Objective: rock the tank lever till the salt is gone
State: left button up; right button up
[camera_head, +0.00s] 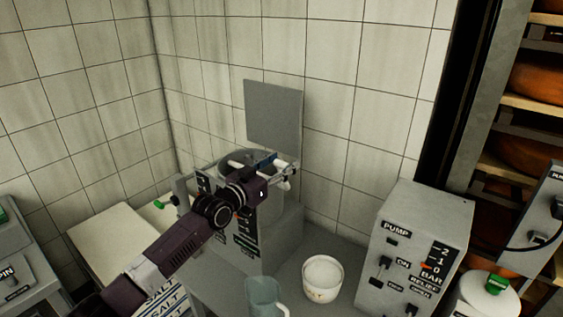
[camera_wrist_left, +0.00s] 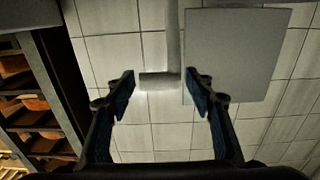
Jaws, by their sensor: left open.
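The tank (camera_head: 285,224) is a grey box with a round opening (camera_head: 238,158), against the tiled wall. A pale T-shaped bar, which looks like the tank lever (camera_wrist_left: 159,81), shows in the left wrist view with its crosspiece between the fingers. In the head view my left gripper (camera_head: 276,165) is over the tank's top, and pale bar parts show beside it. My left gripper (camera_wrist_left: 164,84) is open, with a gap to the bar on each side; whether it touches cannot be told. My arm hides part of the tank front. Salt inside the tank cannot be seen. My right gripper is out of view.
A grey panel (camera_head: 273,115) stands upright behind the tank. A white tub (camera_head: 322,276) and a bluish jug (camera_head: 263,296) stand in front of it. A pump box (camera_head: 417,255) is at right, near shelves of cheese wheels (camera_head: 535,90). A pale worktop (camera_head: 120,240) lies left.

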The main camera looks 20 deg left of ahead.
pick_arm(q)
jog(key=shift+w, duration=0.1)
jog(key=shift+c, duration=0.5)
grip_shut()
jog(key=shift+w+d+r, duration=0.1)
jog(key=shift+r, duration=0.15)
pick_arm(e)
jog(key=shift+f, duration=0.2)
